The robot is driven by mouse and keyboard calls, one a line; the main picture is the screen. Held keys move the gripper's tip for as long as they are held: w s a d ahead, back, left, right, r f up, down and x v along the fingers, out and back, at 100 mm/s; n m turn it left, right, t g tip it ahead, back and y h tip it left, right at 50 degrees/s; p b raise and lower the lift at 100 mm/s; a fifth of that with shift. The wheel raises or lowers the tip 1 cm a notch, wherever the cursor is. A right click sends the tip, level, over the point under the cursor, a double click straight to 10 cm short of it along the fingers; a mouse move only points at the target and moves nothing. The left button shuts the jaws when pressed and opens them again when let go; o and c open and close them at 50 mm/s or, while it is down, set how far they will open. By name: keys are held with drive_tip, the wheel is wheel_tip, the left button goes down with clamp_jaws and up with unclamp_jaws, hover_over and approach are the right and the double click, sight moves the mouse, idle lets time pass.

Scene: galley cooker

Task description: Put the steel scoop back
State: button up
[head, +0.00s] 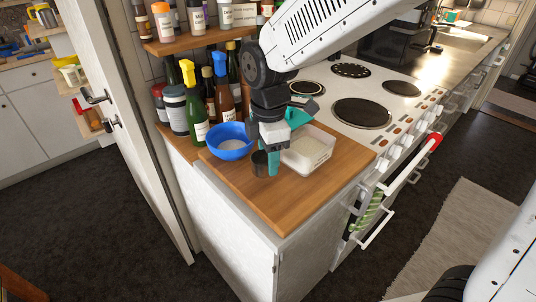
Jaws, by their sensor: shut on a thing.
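My gripper (272,166) points down over the near part of the wooden counter, with its teal fingers shut on the steel scoop. The scoop (260,164) shows as a small dark cup at the left of the fingertips; its handle is hidden by the gripper. I cannot tell whether the cup touches the counter. A clear square tub (319,158) with white contents stands just right of the gripper, its left side partly covered. A blue bowl (230,153) with some pale contents stands just left of and behind the gripper.
The wooden counter (285,205) is clear in front of the gripper. Several bottles (194,107) crowd the back left, below a spice shelf (195,40). A white cooker with dark hotplates (362,113) adjoins on the right. An open door (135,130) stands at left.

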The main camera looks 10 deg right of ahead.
drive_tip(key=shift+f, duration=0.2)
drive_tip(key=shift+f, duration=0.45)
drive_tip(key=o, duration=1)
wheel_tip(320, 180, up, 13)
drive_tip(key=s+d+f+m, duration=0.1)
drive_tip(key=s+d+m, duration=0.5)
drive_tip(key=s+d+f+m, duration=0.1)
drive_tip(key=s+d+m, duration=0.6)
drive_tip(key=s+d+f+m+t, duration=0.1)
drive_tip(key=s+d+m, duration=0.5)
drive_tip(key=s+m, duration=0.1)
drive_tip(key=shift+d, duration=0.4)
